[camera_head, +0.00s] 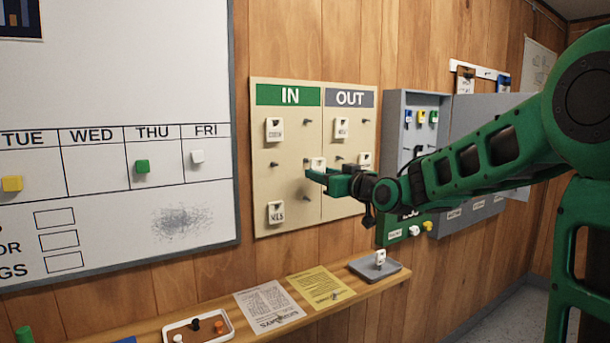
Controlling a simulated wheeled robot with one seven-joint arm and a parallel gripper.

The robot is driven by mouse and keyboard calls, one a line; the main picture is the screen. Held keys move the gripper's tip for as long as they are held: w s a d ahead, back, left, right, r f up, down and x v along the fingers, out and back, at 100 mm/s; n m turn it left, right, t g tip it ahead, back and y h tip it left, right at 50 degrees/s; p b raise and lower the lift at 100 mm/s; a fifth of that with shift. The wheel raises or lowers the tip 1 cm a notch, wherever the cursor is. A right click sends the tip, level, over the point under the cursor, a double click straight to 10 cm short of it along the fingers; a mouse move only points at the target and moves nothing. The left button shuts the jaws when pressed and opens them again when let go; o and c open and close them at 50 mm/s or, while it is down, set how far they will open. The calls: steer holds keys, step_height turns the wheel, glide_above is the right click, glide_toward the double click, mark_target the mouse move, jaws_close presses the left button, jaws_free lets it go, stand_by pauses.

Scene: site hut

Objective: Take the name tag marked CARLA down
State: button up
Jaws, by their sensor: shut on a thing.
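The IN/OUT board (262,190) hangs on the wood wall, with a green IN header and a grey OUT header. My gripper (318,171) is at the board's middle, shut on a white name tag (318,162); its lettering is too small and covered to read. A white tag (274,129) hangs at the upper left under IN, and another (275,213) at the lower left seems to read NILS. Under OUT, one tag (341,128) hangs high and one (364,160) sits partly behind my gripper. I cannot tell which tag reads CARLA.
Bare dark pegs (308,198) stick out of the board. Below runs a wooden shelf (245,325) with papers, a grey tray (364,272) holding a white tag (380,257), and a white tray (185,337). An open grey key cabinet (392,120) stands right; a whiteboard (130,80) is left.

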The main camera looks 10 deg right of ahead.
steer(key=shift+v, duration=1)
